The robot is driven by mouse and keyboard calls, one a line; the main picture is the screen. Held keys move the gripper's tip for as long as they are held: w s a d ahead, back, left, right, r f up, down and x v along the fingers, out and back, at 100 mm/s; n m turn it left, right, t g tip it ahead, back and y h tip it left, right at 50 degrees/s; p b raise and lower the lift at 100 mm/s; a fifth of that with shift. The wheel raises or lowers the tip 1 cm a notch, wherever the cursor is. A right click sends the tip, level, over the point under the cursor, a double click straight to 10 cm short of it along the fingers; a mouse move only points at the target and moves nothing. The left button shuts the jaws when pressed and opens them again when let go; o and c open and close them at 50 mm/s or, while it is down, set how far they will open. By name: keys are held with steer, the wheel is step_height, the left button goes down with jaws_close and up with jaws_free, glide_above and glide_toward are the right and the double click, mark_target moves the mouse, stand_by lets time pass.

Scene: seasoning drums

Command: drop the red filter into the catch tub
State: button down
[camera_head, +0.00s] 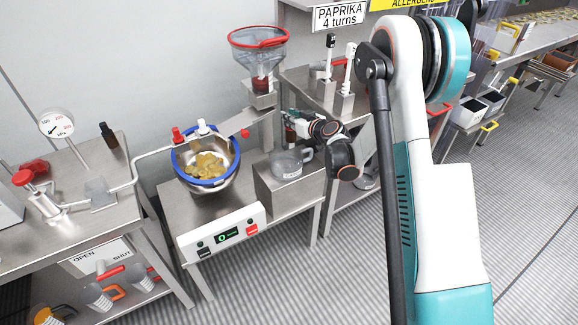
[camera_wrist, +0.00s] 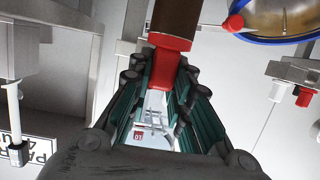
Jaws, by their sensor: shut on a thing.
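My gripper (camera_head: 290,124) is shut on the red filter, a red piece with a dark brown cylindrical part. In the wrist view the red filter (camera_wrist: 170,63) sits between the fingertips (camera_wrist: 165,82). In the head view only a small part of it shows beside the fingers. A clear tub with a handle (camera_head: 286,166), which looks like the catch tub, stands on a steel stand below my gripper. The held filter is above the tub and apart from it. Whether it is exactly over the tub's opening I cannot tell.
A steel bowl with a blue rim (camera_head: 181,164) holds yellow-brown pieces left of the tub. A red-rimmed mesh funnel (camera_head: 258,52) stands behind. A steel chute (camera_head: 238,121) lies close to my gripper. Black and white levers (camera_head: 330,52) stand at the right.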

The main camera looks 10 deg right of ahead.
mark_target(291, 130)
steer(key=shift+f+b, duration=1.3)
steer(key=shift+f, duration=1.35)
steer(key=c, duration=1.4)
jaws_free()
steer(key=v, duration=1.2)
steer(key=shift+r, duration=0.1)
